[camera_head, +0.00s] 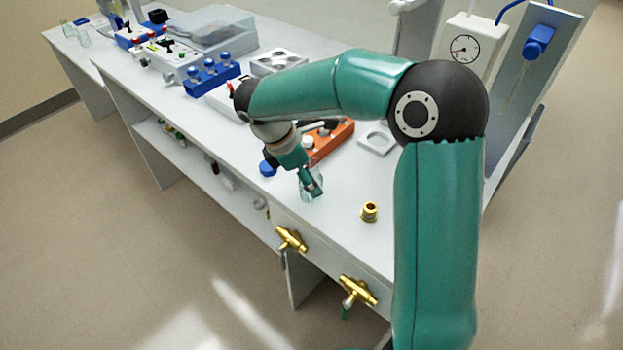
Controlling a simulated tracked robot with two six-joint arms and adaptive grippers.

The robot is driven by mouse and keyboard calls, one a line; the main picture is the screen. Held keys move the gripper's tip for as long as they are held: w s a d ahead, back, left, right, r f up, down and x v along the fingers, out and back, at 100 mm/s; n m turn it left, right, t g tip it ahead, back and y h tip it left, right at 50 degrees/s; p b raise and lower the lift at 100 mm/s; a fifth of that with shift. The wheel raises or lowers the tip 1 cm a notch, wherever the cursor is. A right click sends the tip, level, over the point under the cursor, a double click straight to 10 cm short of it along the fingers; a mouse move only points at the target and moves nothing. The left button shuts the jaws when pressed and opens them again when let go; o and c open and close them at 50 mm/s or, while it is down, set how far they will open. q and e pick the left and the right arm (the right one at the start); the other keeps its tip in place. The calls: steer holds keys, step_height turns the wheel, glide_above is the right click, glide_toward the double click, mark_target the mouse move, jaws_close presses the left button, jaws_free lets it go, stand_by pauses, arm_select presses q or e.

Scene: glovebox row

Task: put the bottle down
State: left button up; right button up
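A small clear glass bottle (317,194) is at the near edge of the white bench (345,215). My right gripper (311,184) comes down over it from the upper left, and its green finger covers part of the glass. The far finger is hidden, so I cannot tell whether the gripper is shut on the bottle. The bottle's base looks close to the bench top, but I cannot tell if it touches. My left gripper is not in view.
A brass fitting (369,211) stands to the right of the bottle. An orange tray (330,141) and a square white holder (377,142) lie behind. A blue object (268,168) is to the left. Brass valves (291,239) stick out from the bench front. A gauge (464,49) stands at the back right.

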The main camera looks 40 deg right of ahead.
steer(key=v, duration=1)
steer(key=a+f+m+y, duration=0.25)
steer(key=a+f, duration=0.35)
steer(key=f, duration=0.6)
steer(key=a+f+m+y, duration=0.1)
steer(key=a+f+y, duration=0.35)
steer(key=f, duration=0.75)
steer(key=s+a+f+m+t, duration=0.1)
steer(key=s+a+f+m, duration=0.3)
steer(key=s+f+m, duration=0.2)
steer(key=s+a+f+m+t+y, duration=0.1)
steer(key=s+a+f+m, duration=0.4)
steer(key=s+f, duration=0.3)
steer(key=shift+f+m+t+p, duration=0.3)
steer(key=shift+f+m+p, duration=0.05)
steer(key=shift+f, duration=0.1)
